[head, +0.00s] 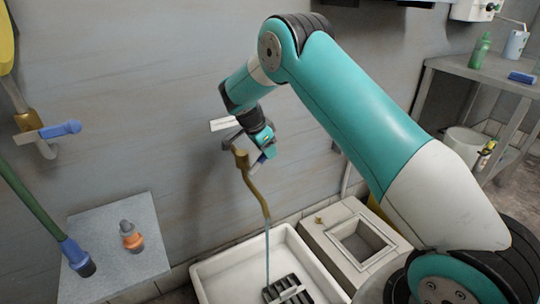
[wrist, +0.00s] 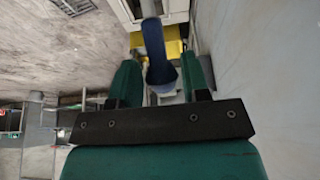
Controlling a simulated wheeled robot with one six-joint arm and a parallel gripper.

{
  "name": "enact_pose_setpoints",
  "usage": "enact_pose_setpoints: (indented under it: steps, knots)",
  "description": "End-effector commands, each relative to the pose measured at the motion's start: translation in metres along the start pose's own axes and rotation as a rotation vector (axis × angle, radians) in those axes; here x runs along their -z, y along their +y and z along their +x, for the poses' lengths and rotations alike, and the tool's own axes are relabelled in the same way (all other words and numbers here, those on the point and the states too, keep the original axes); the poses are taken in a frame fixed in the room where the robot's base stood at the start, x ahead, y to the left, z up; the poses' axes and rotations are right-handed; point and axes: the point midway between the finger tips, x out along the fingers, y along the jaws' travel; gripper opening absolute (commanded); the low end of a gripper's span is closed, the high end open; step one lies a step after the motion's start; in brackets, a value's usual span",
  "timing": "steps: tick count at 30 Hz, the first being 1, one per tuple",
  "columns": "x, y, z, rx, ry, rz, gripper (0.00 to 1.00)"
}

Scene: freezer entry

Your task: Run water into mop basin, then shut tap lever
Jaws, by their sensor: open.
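A brass tap (head: 252,190) on the grey wall has a curved spout, and a thin stream of water (head: 267,250) falls from it into the white mop basin (head: 207,282). A dark slotted grate lies in the basin. The tap's blue lever (head: 261,160) shows just below my gripper (head: 265,143). In the wrist view the blue lever (wrist: 155,45) lies between the two green fingers of my open gripper (wrist: 160,72), with gaps at the sides. I cannot tell whether a finger touches it. The water level is unclear.
A second brass fitting with a blue handle (head: 60,130) is on the wall at left. A grey block (head: 105,205) holds an orange-and-grey bottle (head: 131,238). A light box with a square recess (head: 345,222) stands right of the basin. A metal shelf (head: 490,78) is at right.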

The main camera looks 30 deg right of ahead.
Motion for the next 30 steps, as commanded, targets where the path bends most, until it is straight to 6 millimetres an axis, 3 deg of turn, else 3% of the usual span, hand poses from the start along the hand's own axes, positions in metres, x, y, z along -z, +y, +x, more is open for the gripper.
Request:
enact_pose_setpoints:
  steps: [6, 16, 17, 22, 30]
  knots:
    - [0.000, 0.000, 0.024, -0.001, 0.000, -0.001, 0.43]
    - [0.000, 0.000, 0.027, 0.001, 0.000, -0.001, 0.43]
    - [0.000, 0.000, 0.027, 0.001, 0.000, -0.001, 0.40]
    - [0.000, 0.000, 0.027, 0.000, 0.000, -0.001, 0.01]
    - [0.001, 0.000, 0.029, -0.001, -0.020, 0.001, 0.00]
